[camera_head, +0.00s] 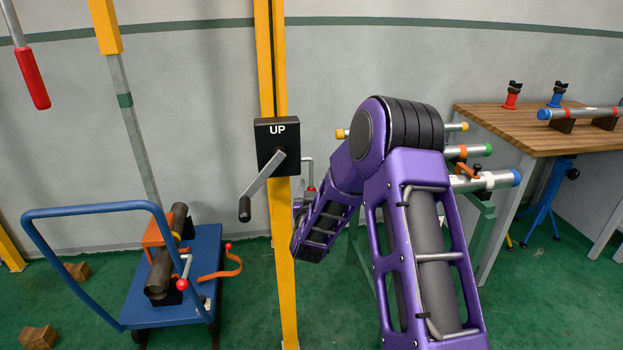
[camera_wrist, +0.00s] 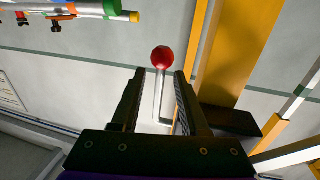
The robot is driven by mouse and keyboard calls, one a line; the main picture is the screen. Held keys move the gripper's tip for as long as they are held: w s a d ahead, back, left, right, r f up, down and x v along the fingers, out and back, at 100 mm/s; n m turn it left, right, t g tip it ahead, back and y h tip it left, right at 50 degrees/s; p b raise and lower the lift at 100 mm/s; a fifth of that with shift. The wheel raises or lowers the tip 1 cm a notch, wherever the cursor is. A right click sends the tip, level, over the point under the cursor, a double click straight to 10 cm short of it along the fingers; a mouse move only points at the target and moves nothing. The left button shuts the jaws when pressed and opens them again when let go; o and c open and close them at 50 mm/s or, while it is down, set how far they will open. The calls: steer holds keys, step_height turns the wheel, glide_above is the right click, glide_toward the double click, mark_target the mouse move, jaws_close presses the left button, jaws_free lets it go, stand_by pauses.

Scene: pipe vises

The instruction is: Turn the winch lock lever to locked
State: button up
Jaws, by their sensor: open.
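The winch (camera_head: 277,145) is a black box marked UP on a yellow post (camera_head: 284,250), with a grey crank (camera_head: 262,187) hanging down to the left. The lock lever (camera_head: 310,175) is a thin metal rod with a red ball, hanging down at the winch's right side. In the wrist view the lever's red ball (camera_wrist: 162,58) and rod lie between the fingers of my gripper (camera_wrist: 160,73). The fingers are open, with a gap on each side of the rod; the ball shows just beyond the fingertips. In the head view my gripper is hidden behind my purple arm.
A blue cart (camera_head: 204,262) with a clamped pipe stands at the left. A wooden table (camera_head: 490,120) is at the right, with pipes on a green stand (camera_head: 482,225) beside my arm. The yellow post also shows close to the right finger in the wrist view (camera_wrist: 240,65).

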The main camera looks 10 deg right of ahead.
mark_target(311, 182)
steer(key=shift+w+d, duration=0.25)
steer(key=shift+w, duration=1)
steer(key=shift+w+d, duration=0.25)
steer(key=shift+w, duration=0.95)
jaws_close()
